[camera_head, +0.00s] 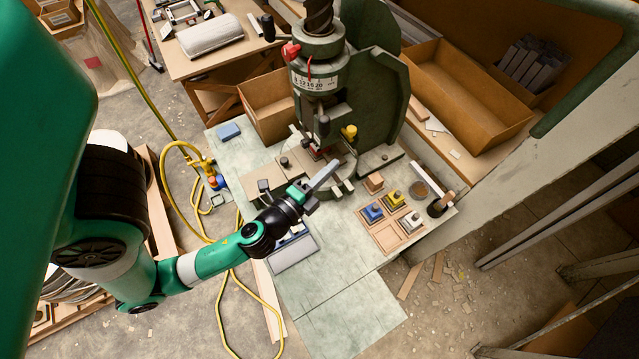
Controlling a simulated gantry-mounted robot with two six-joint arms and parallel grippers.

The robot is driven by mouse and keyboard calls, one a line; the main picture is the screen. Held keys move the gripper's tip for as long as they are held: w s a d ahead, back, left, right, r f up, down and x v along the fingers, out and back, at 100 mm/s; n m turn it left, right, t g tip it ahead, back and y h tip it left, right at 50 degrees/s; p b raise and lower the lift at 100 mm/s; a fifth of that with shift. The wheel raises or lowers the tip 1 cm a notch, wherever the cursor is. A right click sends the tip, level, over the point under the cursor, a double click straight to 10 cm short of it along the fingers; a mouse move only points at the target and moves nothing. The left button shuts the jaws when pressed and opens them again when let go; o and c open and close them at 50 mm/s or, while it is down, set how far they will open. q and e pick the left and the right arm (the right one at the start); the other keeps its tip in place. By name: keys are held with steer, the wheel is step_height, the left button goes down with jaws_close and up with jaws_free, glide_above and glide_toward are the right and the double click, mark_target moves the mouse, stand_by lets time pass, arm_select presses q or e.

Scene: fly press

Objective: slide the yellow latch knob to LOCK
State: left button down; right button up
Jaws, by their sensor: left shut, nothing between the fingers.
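The yellow latch knob (349,131) is on the green fly press (378,95), to the right of the press ram (322,118). I cannot read any LOCK marking at this size. My left gripper (334,168) reaches in from the left, with its fingers pointing up and to the right. It is shut and empty. Its tips are below the knob in the picture, apart from it, over the front of the press's round base. My right gripper is not in view.
A wooden tray (381,236) with blue, yellow and grey blocks is right of my left gripper. A blue block (229,131) lies at the bench's left.

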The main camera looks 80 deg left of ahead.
arm_select(q)
steer(key=b+v, duration=0.1)
steer(key=v, duration=0.3)
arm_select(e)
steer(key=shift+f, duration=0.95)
